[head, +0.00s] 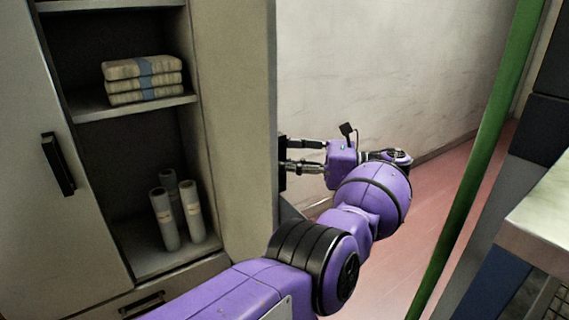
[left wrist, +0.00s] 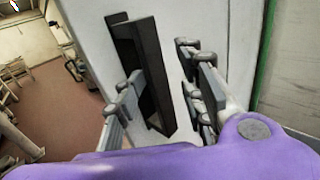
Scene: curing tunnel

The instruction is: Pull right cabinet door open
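The right cabinet door (head: 240,120) stands swung well out from the cabinet, so the shelves behind it are exposed. Its dark handle (head: 282,165) shows edge-on on the outer face. In the left wrist view the black bar handle (left wrist: 152,70) stands on the pale door face (left wrist: 185,15). My left gripper (head: 306,156) is at this handle with its fingers spread. In the left wrist view my left gripper (left wrist: 165,95) has one finger on each side of the handle, with a gap on the right side. My right gripper is not in view.
The left cabinet door (head: 45,220) is closed, with a black handle (head: 58,164). Shelves hold wrapped bundles (head: 143,79) and several upright rolls (head: 165,218). A green post (head: 475,175) and a pale worktop (head: 545,215) stand at right. Reddish floor (head: 425,215) is clear between.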

